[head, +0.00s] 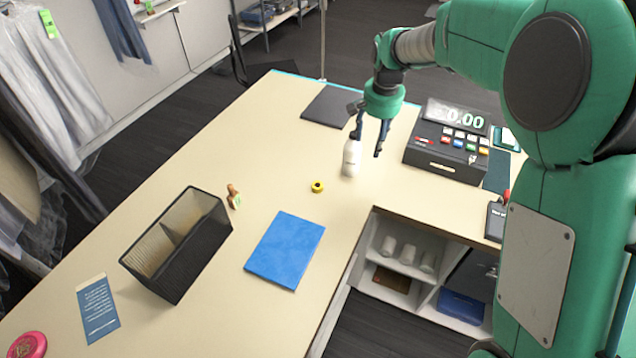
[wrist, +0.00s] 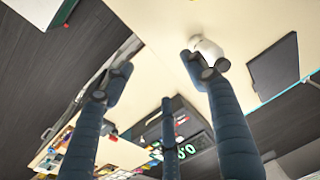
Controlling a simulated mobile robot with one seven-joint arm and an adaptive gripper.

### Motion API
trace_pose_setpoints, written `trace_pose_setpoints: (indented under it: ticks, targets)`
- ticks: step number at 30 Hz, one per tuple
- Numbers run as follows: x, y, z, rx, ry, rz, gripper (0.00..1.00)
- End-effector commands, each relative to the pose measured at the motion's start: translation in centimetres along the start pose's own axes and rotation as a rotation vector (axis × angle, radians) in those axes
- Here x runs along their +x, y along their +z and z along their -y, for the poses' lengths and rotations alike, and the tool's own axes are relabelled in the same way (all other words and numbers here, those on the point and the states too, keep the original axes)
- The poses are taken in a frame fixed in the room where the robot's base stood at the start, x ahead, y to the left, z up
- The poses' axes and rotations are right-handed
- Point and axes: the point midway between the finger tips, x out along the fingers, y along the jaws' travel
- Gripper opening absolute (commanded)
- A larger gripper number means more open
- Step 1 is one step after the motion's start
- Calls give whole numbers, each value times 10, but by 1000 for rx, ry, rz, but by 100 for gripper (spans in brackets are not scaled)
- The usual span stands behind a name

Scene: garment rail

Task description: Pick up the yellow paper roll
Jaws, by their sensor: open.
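The yellow paper roll (head: 317,186) is a small ring with a dark centre. It lies on the cream counter (head: 270,160), to the left of and nearer than my gripper in the head view. My gripper (head: 368,143) is open, pointing down above the counter, with nothing seen between its fingers. In the wrist view the fingers of my gripper (wrist: 158,80) are spread apart. I cannot make out the yellow roll in the wrist view.
A white bottle (head: 351,158) stands close beside my left finger; contact is unclear. A cash register (head: 447,150) is right, a dark pad (head: 330,106) behind. A blue folder (head: 285,249), wooden stamp (head: 234,197) and black divided box (head: 196,262) are nearer. Counter around the roll is clear.

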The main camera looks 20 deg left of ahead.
Motion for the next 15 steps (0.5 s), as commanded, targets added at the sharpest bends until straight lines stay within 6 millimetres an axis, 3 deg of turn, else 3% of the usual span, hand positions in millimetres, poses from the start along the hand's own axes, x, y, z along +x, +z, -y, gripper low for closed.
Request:
trace_pose_setpoints:
  ticks: [6,15]
  targets:
    - [39,-9,54,-7,14,37,57]
    - [101,-6,122,-10,37,81,57]
